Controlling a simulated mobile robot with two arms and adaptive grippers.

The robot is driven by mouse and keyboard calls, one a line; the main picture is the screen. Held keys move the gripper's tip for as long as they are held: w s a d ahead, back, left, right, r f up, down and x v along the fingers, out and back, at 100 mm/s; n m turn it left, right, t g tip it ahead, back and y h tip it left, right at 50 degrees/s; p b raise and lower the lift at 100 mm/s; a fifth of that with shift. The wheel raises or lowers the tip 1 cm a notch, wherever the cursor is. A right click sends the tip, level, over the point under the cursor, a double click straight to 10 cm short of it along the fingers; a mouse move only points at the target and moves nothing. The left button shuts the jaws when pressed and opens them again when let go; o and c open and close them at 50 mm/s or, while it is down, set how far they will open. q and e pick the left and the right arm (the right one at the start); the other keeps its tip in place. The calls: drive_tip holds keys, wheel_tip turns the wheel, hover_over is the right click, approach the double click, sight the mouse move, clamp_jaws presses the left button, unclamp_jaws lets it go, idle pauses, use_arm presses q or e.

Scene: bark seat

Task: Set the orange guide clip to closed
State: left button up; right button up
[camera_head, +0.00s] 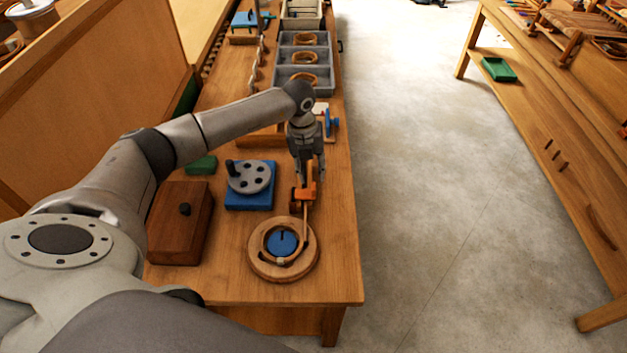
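The orange guide clip (304,194) is at the right part of the workbench, just behind the round wooden ring fixture (256,262). A thin wooden strip runs down from it to the fixture, which has a blue disc (281,242) in its middle. My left gripper (307,181) points down directly at the clip, and its fingertips overlap the clip's top. I cannot tell whether the fingers grip the clip or only touch it, nor the clip's exact setting. My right gripper is out of view.
Left of the clip are a blue block with a grey holed disc (249,177) and a brown wooden box (180,225). A green block (201,165) lies behind them. Grey trays with rings (288,39) stand farther back. The bench's front right corner is bare.

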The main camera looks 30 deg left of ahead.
use_arm(q)
drive_tip(key=r, duration=0.5)
drive_tip(key=shift+s+a, duration=0.15)
drive_tip(key=shift+a, duration=0.05)
